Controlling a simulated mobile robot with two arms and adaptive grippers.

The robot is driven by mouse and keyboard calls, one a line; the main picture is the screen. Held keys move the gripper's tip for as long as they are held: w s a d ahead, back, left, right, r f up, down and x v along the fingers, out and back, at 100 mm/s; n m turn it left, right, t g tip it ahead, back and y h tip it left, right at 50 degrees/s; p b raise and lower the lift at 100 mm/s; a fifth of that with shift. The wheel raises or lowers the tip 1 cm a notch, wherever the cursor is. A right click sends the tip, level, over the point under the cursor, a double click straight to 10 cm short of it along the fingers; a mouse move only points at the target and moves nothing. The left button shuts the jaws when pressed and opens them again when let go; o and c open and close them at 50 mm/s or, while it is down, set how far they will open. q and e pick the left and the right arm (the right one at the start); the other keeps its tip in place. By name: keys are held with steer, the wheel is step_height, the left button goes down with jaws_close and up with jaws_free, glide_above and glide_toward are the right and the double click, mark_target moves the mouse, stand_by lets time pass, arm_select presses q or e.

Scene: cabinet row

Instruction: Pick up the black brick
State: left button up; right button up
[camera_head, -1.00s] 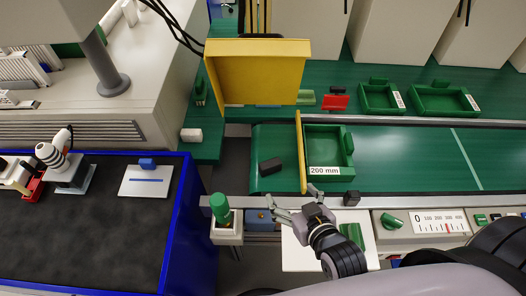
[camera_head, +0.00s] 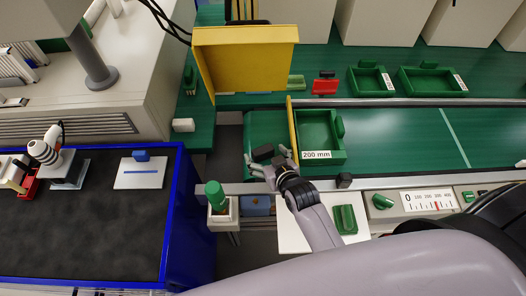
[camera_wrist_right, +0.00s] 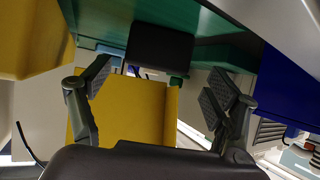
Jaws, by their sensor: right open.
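The black brick (camera_head: 262,152) lies on the green belt at its left end, left of the yellow upright bar. My right gripper (camera_head: 268,163) is at the near side of the brick, its fingers spread and pointing towards it. In the right wrist view the brick (camera_wrist_right: 160,48) shows dark beyond and between the open fingers (camera_wrist_right: 158,85). Nothing is held between the fingers. From these views I cannot tell whether a finger touches the brick. My left gripper is not in view.
The yellow bar (camera_head: 292,125) and a green tray labelled 200 mm (camera_head: 337,140) stand just right of the brick. A yellow panel (camera_head: 245,65) rises behind. A green knob (camera_head: 215,195) is at the near left. A small dark block (camera_head: 344,181) sits on the near rail.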

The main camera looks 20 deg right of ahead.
mark_target(264, 151)
steer(key=x, duration=0.3)
steer(key=shift+w+d+f, duration=0.2)
steer(key=shift+w, duration=0.15)
steer(key=shift+c, duration=0.4)
steer(key=c, duration=1.2)
steer(key=shift+o, duration=0.2)
steer(key=shift+r, duration=0.1)
